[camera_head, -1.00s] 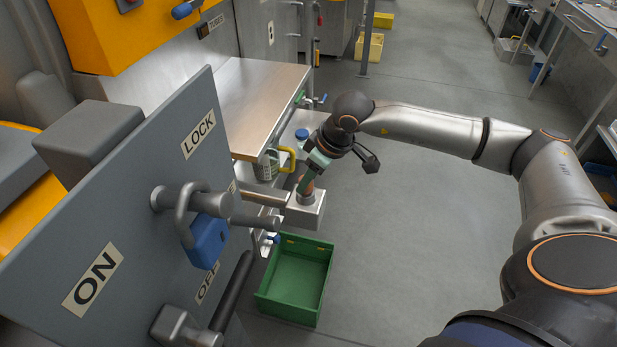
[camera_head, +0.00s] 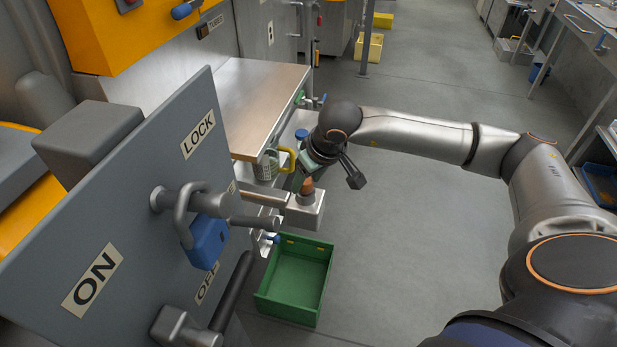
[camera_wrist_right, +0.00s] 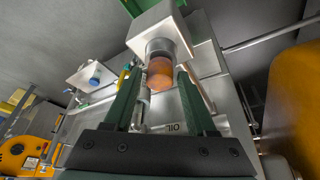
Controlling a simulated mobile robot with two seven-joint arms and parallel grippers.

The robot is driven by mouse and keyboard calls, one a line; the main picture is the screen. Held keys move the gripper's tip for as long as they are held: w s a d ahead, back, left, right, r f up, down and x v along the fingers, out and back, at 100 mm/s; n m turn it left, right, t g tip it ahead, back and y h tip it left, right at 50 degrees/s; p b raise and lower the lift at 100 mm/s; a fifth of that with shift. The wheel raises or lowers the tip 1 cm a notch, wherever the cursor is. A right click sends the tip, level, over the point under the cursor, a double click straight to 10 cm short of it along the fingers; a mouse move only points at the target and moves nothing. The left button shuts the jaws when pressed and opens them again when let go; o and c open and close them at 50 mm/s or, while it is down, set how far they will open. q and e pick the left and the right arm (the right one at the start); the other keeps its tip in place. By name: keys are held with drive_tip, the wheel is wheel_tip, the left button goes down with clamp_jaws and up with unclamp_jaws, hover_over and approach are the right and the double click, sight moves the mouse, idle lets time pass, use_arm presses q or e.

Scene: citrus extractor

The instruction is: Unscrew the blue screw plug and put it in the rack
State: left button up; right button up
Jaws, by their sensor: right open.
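My right gripper (camera_head: 303,182) is open beside a metal block with an orange-brown rounded piece (camera_head: 308,186) standing in its collar. In the right wrist view the green fingers (camera_wrist_right: 158,84) lie either side of the orange-brown piece (camera_wrist_right: 160,73); I cannot tell whether they touch it. A small blue piece (camera_head: 272,239) sits low on the machine, left of the green bin. A blue round top (camera_head: 302,134) shows behind my wrist. I cannot tell which blue piece is the screw plug. No rack is clearly recognisable. My left gripper is not in view.
A grey panel with a blue padlock (camera_head: 208,241) fills the left. An open green bin (camera_head: 297,278) is on the floor below.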

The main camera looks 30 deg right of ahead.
drive_tip(key=m+h, duration=0.1)
drive_tip(key=m, duration=0.2)
drive_tip(key=shift+a, duration=0.1)
drive_tip(key=c, duration=0.8)
drive_tip(key=shift+o, duration=0.2)
drive_tip(key=n, duration=0.2)
drive_tip(key=n+y, duration=0.1)
drive_tip(key=shift+d+n, duration=0.2)
drive_tip(key=shift+n, duration=0.2)
drive_tip(key=n+y, duration=0.1)
drive_tip(key=n, duration=0.2)
drive_tip(key=shift+y, duration=0.3)
drive_tip(key=o, duration=0.8)
drive_tip(key=shift+c, duration=0.2)
drive_tip(key=shift+g, duration=0.3)
